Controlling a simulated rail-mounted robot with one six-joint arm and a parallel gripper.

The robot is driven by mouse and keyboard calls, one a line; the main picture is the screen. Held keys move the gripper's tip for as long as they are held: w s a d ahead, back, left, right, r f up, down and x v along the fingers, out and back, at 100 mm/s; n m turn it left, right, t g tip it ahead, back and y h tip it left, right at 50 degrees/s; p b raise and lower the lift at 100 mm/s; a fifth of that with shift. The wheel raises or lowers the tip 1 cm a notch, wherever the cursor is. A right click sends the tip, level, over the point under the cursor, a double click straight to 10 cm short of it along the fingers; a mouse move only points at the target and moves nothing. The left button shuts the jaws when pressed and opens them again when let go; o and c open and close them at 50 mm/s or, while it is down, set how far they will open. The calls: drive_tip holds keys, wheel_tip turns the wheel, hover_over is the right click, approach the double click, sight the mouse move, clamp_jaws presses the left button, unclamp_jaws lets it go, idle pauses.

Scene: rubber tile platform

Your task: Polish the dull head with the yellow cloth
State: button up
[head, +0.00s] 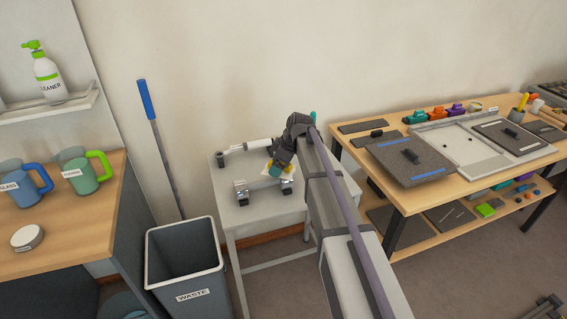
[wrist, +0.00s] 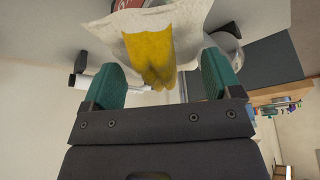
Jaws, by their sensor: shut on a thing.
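My gripper (head: 278,164) hangs over the small white table (head: 262,217) in the head view. In the wrist view its two green fingers (wrist: 158,72) stand apart with the yellow cloth (wrist: 150,52) between them, and it is shut on that cloth. A white sheet-like part spreads out around the yellow. The cloth shows as a small yellow and white patch in the head view (head: 268,170). Two small shiny metal pieces stand on the table, one at left (head: 241,190) and one at right (head: 287,186). I cannot tell which is the dull head.
A white cylinder on a stand (head: 247,145) lies along the table's back. A waste bin (head: 186,265) stands at front left, with a blue-handled pole (head: 158,135) behind it. A wooden bench (head: 358,155) with tiles and tools is at right. Mugs (head: 80,174) stand on the left counter.

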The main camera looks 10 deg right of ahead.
wheel_tip(320, 180, up, 7)
drive_tip(key=p, duration=0.7)
drive_tip(key=shift+r, duration=0.2)
drive_tip(key=shift+f, duration=0.2)
